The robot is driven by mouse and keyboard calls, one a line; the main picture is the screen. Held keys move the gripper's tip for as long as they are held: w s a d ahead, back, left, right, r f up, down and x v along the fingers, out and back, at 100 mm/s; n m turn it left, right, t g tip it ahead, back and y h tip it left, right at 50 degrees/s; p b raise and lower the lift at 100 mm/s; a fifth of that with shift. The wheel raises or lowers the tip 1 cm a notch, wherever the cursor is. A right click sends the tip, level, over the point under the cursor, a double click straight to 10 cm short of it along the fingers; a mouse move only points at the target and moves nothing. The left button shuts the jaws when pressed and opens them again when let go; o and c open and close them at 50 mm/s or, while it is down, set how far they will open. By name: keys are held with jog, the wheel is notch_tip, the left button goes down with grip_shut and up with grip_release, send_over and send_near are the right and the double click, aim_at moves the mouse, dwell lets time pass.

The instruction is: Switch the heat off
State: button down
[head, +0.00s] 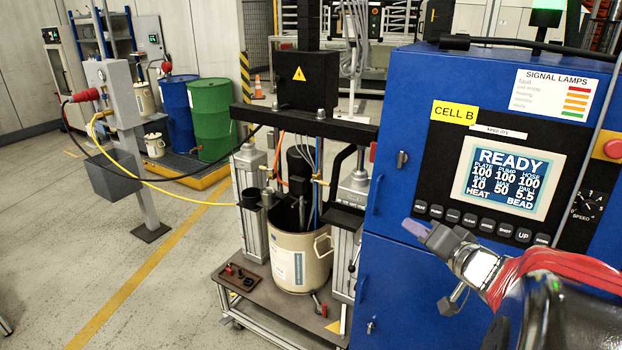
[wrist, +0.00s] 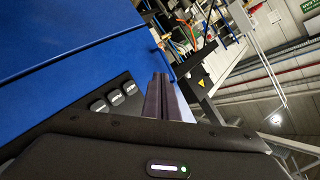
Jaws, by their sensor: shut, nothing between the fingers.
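The blue control cabinet (head: 395,120) has a lit display (head: 508,177) that reads READY. It shows plate, pump and hose at 100, and the words HEAT and BEAD along its bottom. Below it runs a row of dark buttons (head: 470,219); most labels are too small to read, but one to the right reads UP (head: 523,235). My gripper (head: 412,226) is shut and empty, just below the left end of the row. Contact with a button cannot be told. In the wrist view the shut fingers (wrist: 161,92) are right of several dark buttons (wrist: 115,98).
A red stop button (head: 613,148) and a speed knob (head: 586,205) are at the panel's right. A key-like latch (head: 402,159) sticks out left of the display. The drum pump with its beige pail (head: 300,255) stands left of the cabinet.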

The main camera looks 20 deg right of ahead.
aim_at(423, 212)
jog(key=w+d, duration=0.1)
jog(key=d, duration=0.1)
jog(key=w+d+f, duration=0.1)
jog(key=w+d, duration=0.3)
jog(key=shift+w+d+f, duration=0.1)
jog(key=shift+d+f, duration=0.2)
jog(key=shift+d, duration=0.05)
jog(key=shift+d, duration=0.1)
dwell(2.0)
jog(key=shift+w+d, duration=0.2)
jog(key=shift+d, duration=0.05)
jog(key=shift+w+d, duration=0.3)
dwell(1.1)
jog(key=shift+s+a+r, duration=0.1)
jog(key=shift+s+a, duration=0.45)
jog(key=shift+a, duration=0.1)
jog(key=shift+s+a, duration=0.1)
dwell(0.4)
jog(key=shift+s+a+r, duration=0.25)
jog(key=shift+s+a, duration=0.45)
jog(key=shift+a, duration=0.25)
jog(key=shift+s+a+r, duration=0.2)
jog(key=shift+s+a, duration=0.5)
jog(key=shift+a, duration=0.2)
